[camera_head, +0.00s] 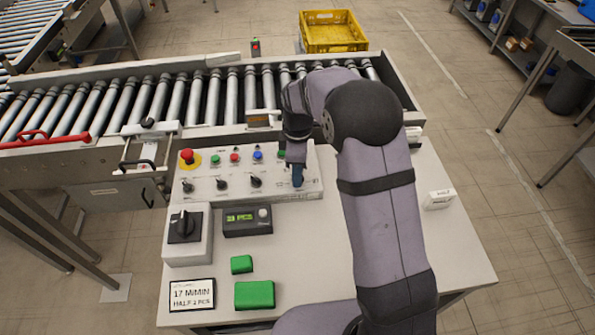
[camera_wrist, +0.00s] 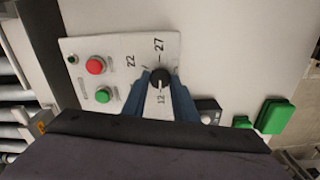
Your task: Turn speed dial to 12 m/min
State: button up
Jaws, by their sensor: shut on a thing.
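The speed dial (camera_wrist: 160,77) is a round black knob on a pale panel, with printed numbers 12, 22 and 27 around it in the wrist view. Its white mark appears to point toward the 12. My gripper (camera_wrist: 160,82) is shut on the knob, one blue finger on each side. In the head view my gripper (camera_head: 297,176) is at the right end of the control panel (camera_head: 215,187) and hides the knob. A small box with a lit green display (camera_head: 240,217) sits in front of the panel; its reading is too small to tell.
Several other knobs and buttons, including a red emergency button (camera_head: 187,157), share the panel. A grey box with a large black switch (camera_head: 184,227), green blocks (camera_head: 254,295) and a card reading 17 M/MIN (camera_head: 192,295) are nearby. The roller conveyor (camera_head: 180,103) runs behind.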

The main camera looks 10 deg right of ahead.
jog(key=shift+w, duration=0.1)
jog(key=o, duration=1.1)
jog(key=shift+c, duration=0.2)
jog(key=shift+r, duration=0.1)
jog(key=shift+r+b, duration=1.2)
jog(key=shift+r, duration=2.45)
jog(key=s+d+f+m, duration=0.2)
jog(key=s+m, duration=0.3)
jog(key=s, duration=0.3)
jog(key=s+d+f+m, duration=0.1)
jog(key=s+d+m, duration=0.2)
jog(key=s+m, duration=0.2)
jog(key=s+d+f+m, duration=0.2)
jog(key=s+m, duration=0.4)
jog(key=s, duration=0.5)
jog(key=shift+d+f, duration=0.35)
jog(key=shift+d, duration=0.15)
